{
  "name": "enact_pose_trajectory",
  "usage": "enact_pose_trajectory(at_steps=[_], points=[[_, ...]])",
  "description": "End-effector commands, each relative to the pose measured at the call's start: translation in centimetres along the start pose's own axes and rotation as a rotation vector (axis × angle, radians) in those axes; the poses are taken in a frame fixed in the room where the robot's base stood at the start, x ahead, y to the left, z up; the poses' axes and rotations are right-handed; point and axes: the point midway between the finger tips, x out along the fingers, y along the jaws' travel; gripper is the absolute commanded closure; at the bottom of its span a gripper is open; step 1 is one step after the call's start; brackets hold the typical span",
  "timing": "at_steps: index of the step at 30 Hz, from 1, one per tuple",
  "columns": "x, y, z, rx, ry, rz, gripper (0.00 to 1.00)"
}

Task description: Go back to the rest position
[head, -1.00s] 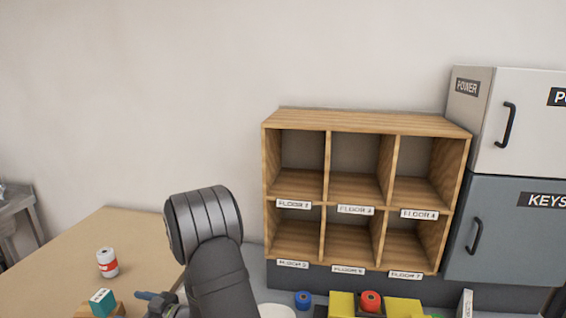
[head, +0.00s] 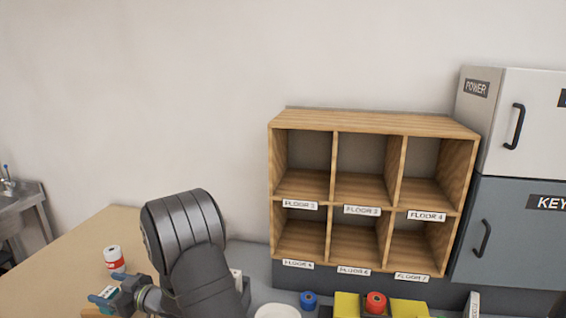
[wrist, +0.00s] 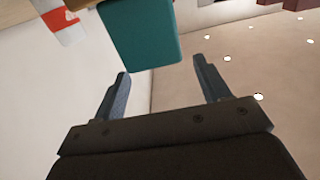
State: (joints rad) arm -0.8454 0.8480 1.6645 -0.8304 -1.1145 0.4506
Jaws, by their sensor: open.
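My gripper (head: 112,291) is at the lower left of the head view, over the wooden table. In the wrist view its two fingers (wrist: 160,70) are spread apart with nothing between them. A teal block (wrist: 142,35) shows just beyond the fingertips in the wrist view. In the head view the gripper covers most of this block. My arm's dark elbow rises at the lower middle of the head view.
A red and white can (head: 114,260) stands on the wooden table (head: 60,265) behind the gripper. A wooden pigeonhole shelf (head: 375,123) with empty compartments stands at centre right, beside a grey cabinet (head: 530,235).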

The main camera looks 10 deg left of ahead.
Motion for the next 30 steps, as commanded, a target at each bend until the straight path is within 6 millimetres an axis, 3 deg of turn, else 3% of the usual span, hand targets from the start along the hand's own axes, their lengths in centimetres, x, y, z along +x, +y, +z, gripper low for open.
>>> enact_pose_trajectory(at_steps=[20, 30], points=[[-10.3, 5.4, -7.2, -0.003, 0.001, 0.003, 0.31], [-12.7, 11.4, -6.1, 0.012, -0.105, 0.238, 0.31]])
